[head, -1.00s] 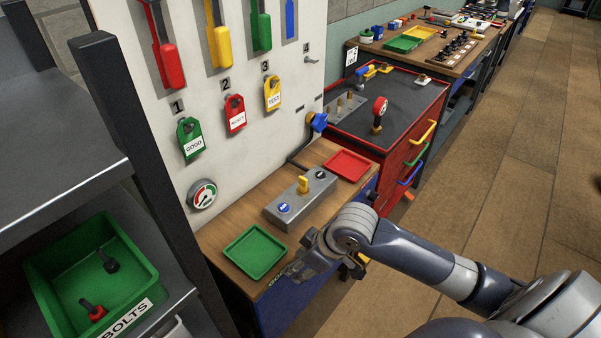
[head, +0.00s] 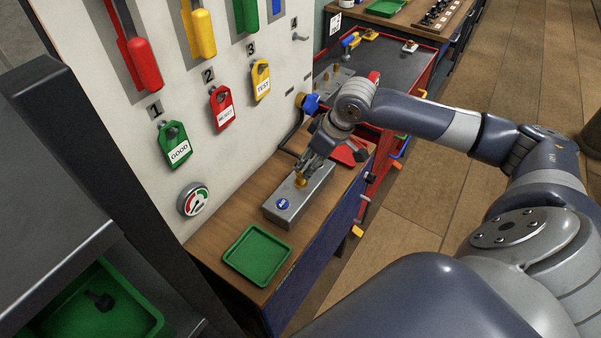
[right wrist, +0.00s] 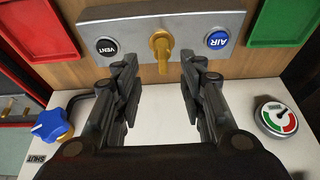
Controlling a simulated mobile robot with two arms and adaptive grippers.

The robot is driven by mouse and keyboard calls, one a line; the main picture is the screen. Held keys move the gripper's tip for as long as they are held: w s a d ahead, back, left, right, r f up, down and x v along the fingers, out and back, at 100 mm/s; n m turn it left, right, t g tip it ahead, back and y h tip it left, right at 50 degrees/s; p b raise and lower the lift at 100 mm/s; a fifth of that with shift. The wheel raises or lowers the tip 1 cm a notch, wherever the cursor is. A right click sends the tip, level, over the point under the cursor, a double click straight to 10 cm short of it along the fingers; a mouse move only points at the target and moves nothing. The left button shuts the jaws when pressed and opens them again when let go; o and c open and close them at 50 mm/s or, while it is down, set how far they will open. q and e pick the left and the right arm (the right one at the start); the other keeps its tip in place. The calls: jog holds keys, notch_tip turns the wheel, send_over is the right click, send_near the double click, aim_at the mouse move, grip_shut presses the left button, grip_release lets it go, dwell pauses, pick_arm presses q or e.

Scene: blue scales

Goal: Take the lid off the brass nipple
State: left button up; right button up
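A grey metal block (head: 315,195) lies on the wooden bench. A brass-yellow fitting (right wrist: 161,48) stands up from it, between a black VENT disc (right wrist: 106,46) and a blue AIR disc (right wrist: 217,40). I cannot tell a separate lid from the nipple. In the head view the fitting (head: 300,180) shows just below my right gripper (head: 308,168), which hides part of the block. In the right wrist view my right gripper (right wrist: 158,75) is open, its fingers apart on either side of the fitting's line, with nothing between them. My left gripper is not in view.
A green tray (head: 258,255) lies in front of the block, a red tray (head: 345,153) behind it, partly hidden by my arm. A gauge (head: 194,199) and a blue valve knob (head: 310,103) are on the white panel. Bare bench lies around the green tray.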

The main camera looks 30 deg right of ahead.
aim_at(302, 171)
jog(key=shift+w+a+f, duration=0.1)
jog(key=shift+w+f, duration=0.1)
jog(key=shift+f, duration=0.15)
jog(key=p+x, duration=0.1)
jog(key=x, duration=0.1)
jog(key=p+x, duration=0.1)
jog(key=x, duration=0.2)
jog(key=shift+w+a, duration=0.1)
jog(key=shift+a, duration=0.1)
jog(key=shift+f, duration=0.1)
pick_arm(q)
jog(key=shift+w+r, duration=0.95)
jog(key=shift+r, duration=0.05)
pick_arm(e)
jog(key=c, duration=0.7)
